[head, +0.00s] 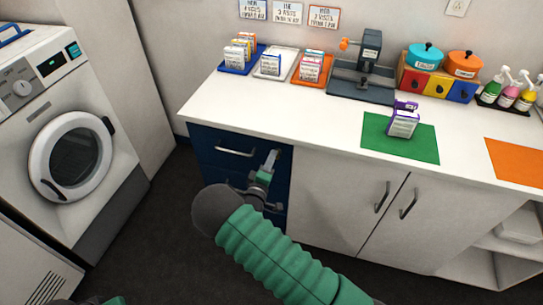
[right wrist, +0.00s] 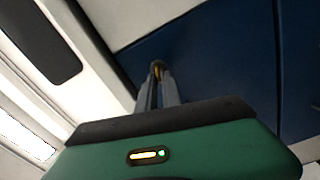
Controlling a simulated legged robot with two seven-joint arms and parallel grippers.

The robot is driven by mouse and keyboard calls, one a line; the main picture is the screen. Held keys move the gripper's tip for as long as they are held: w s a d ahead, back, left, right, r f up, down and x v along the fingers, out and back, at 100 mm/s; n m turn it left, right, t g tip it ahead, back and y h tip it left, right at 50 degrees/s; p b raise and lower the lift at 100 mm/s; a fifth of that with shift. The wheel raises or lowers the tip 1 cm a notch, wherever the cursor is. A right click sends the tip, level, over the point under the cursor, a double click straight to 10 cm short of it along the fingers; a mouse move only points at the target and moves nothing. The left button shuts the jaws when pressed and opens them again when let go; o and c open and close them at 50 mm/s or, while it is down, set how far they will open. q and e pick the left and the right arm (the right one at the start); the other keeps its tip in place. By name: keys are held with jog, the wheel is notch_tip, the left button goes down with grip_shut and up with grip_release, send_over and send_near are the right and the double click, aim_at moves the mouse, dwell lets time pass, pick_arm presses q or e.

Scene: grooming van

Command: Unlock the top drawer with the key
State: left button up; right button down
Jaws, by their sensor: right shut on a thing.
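The blue top drawer (head: 212,142) is closed under the left end of the white counter, with a silver bar handle (head: 234,152). My right gripper (head: 272,157) is at the right part of this drawer's front, to the right of the handle. In the right wrist view the drawer front (right wrist: 215,55) lies just ahead of the gripper (right wrist: 157,82). Its fingers are shut on a small brass-coloured piece, the key (right wrist: 156,68), at the drawer front. Most of the key and the lock are hidden, so I cannot tell how deep it sits.
Lower blue drawers are partly hidden by my right arm. White cupboard doors (head: 340,200) stand to the right. A washing machine (head: 70,150) stands at the left. The counter (head: 300,115) above holds trays, a clamp-like device, pots and bottles. Dark floor is clear at left.

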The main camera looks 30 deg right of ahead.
jog(key=shift+a+f+n+p, duration=0.1)
jog(key=shift+f+n+p, duration=0.2)
jog(key=shift+n, duration=1.3)
jog(key=c, duration=1.5)
grip_release()
jog(key=shift+w, duration=0.1)
